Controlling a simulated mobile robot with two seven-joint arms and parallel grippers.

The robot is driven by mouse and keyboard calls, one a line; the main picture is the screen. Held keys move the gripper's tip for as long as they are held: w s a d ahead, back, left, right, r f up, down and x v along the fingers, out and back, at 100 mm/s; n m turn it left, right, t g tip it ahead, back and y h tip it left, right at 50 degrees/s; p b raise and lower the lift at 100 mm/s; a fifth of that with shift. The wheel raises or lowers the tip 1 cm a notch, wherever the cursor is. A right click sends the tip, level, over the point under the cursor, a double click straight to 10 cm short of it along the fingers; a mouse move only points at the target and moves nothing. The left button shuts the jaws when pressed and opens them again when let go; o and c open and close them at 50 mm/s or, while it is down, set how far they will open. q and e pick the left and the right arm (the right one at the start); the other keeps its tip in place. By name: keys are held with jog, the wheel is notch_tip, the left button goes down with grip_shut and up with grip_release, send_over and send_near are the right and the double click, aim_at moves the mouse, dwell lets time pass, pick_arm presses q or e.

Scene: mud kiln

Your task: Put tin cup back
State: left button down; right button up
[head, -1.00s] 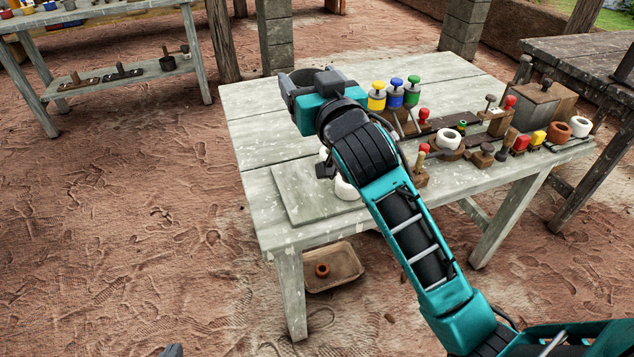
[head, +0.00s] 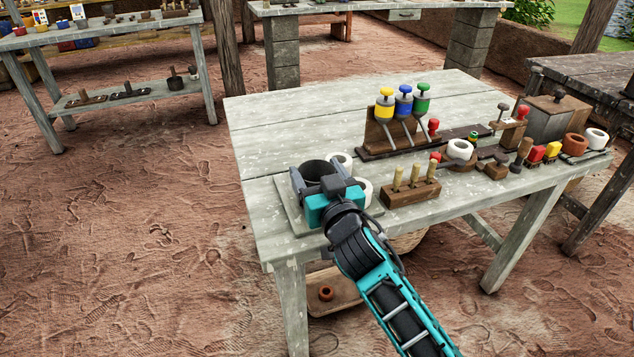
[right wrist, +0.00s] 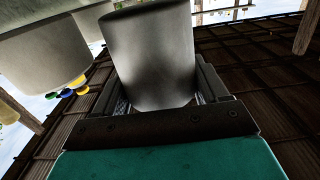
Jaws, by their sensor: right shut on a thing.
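The tin cup (head: 318,168), dark grey and round, is between the fingers of my right gripper (head: 317,178) at the table's front left corner. In the right wrist view the grey cup (right wrist: 150,62) fills the space between the fingers. My right gripper is shut on it. The cup is over or on the pale board (head: 290,216); its base is hidden, so I cannot tell whether it touches. White cups (head: 364,190) stand close to its right on the board. My left gripper is not in view.
A wooden block with upright handles (head: 410,190) stands right of the white cups. Behind it is a rack with yellow, blue and green funnels (head: 403,105). Stamps and small pots crowd the table's right side. The table's back left (head: 270,120) is clear.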

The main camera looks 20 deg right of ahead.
jog(key=shift+f, duration=0.4)
jog(key=shift+f, duration=0.15)
jog(key=o, duration=1.1)
jog(key=shift+r, duration=0.25)
jog(key=s, duration=1.2)
jog(key=s+f+g, duration=0.1)
jog(key=f, duration=0.2)
jog(key=s+f+g, duration=0.1)
jog(key=s+f, duration=0.1)
jog(key=f, duration=0.1)
jog(key=s+f+n+g+y+p, duration=0.1)
jog(key=f, duration=0.3)
jog(key=shift+s+g, duration=0.25)
jog(key=shift+g, duration=0.15)
jog(key=s+a+f+n+g+y, duration=0.1)
jog(key=s+f+g, duration=0.2)
jog(key=s+f, duration=0.3)
jog(key=shift+f, duration=0.55)
jog(key=shift+w+n+y, duration=0.1)
jog(key=shift+n+y, duration=0.2)
